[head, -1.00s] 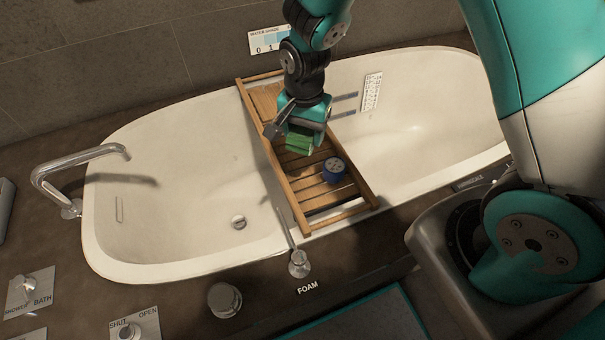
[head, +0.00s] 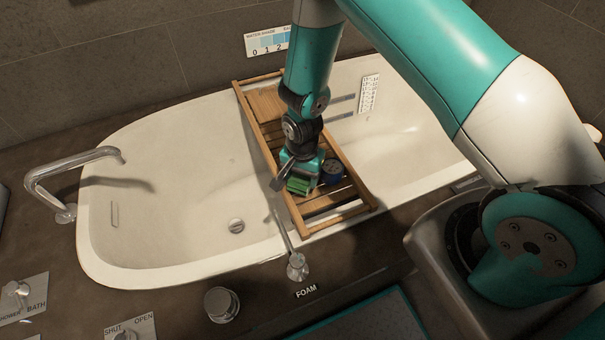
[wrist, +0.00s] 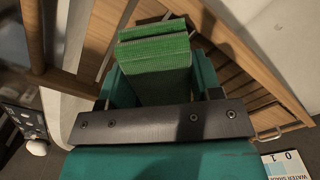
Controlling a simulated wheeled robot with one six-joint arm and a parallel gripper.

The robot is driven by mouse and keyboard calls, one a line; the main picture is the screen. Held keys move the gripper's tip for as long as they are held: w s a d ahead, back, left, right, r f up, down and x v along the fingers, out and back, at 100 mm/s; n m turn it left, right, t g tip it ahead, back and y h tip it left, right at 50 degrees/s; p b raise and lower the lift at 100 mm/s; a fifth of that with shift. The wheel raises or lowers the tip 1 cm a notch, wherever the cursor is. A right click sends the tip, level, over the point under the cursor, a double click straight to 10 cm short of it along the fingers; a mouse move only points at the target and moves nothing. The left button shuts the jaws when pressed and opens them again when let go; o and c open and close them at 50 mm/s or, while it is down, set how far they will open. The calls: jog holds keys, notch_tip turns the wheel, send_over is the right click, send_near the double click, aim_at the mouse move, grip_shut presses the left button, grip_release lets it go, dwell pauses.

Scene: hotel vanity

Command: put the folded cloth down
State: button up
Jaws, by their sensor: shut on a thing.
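The folded cloth (wrist: 155,62) is green and layered. In the wrist view it sits between the two teal fingers of my gripper (wrist: 158,88). In the head view the cloth (head: 298,186) shows as a small green block under my gripper (head: 300,172), over the slatted wooden bath tray (head: 330,203). My gripper is shut on the cloth. I cannot tell whether the cloth's underside touches the slats.
The tray spans the white bathtub (head: 160,215). A chrome tap (head: 75,175) is at the left and a foam spout (head: 293,255) at the front rim. Slats nearer the front are bare.

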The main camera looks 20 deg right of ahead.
jog(key=shift+f, duration=0.15)
jog(key=shift+f+b, duration=0.35)
jog(key=o, duration=0.9)
jog(key=shift+r, duration=0.1)
jog(key=s+a+r+n+y+p, duration=0.1)
jog(key=s+a+r+n, duration=0.15)
jog(key=r, duration=1.15)
jog(key=s+a+r+n+y, duration=0.1)
jog(key=s+r+n, duration=0.3)
jog(key=r, duration=1)
jog(key=s+r+n, duration=0.3)
jog(key=s, duration=0.1)
jog(key=s+r+n+y, duration=0.1)
jog(key=s+r+n, duration=0.2)
jog(key=s, duration=0.2)
jog(key=s+r+n+y, duration=0.1)
jog(key=s+r+n, duration=0.2)
jog(key=s+r, duration=0.1)
jog(key=shift+s+a+n, duration=0.15)
jog(key=shift+a+n, duration=0.2)
jog(key=shift+a, duration=0.05)
